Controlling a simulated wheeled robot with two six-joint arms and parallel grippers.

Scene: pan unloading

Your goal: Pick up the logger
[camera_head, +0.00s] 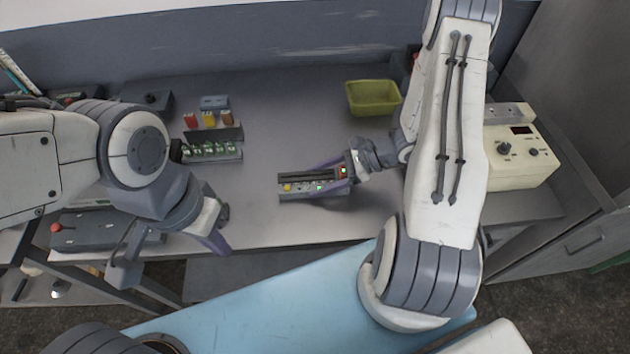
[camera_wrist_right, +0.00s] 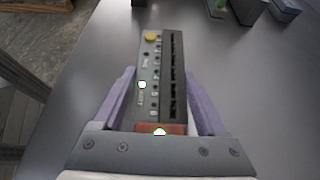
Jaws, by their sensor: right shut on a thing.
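The logger (camera_head: 300,187) is a dark grey box with a row of black slots, a yellow button and small lit spots, near the table's middle. It also shows in the right wrist view (camera_wrist_right: 150,62), lying lengthwise between purple fingers. My right gripper (camera_head: 328,176) is shut on the logger, one finger along each long side. I cannot tell whether the logger touches the table or hangs just above it. My left gripper (camera_head: 170,255) is open and empty at the table's front left edge, well apart from the logger.
A rack with green-topped pieces (camera_head: 212,152) and a holder with red, yellow and brown blocks (camera_head: 209,119) stand left of the logger. A yellow-green bin (camera_head: 373,98) is at the back. A cream box with knobs (camera_head: 520,155) stands right.

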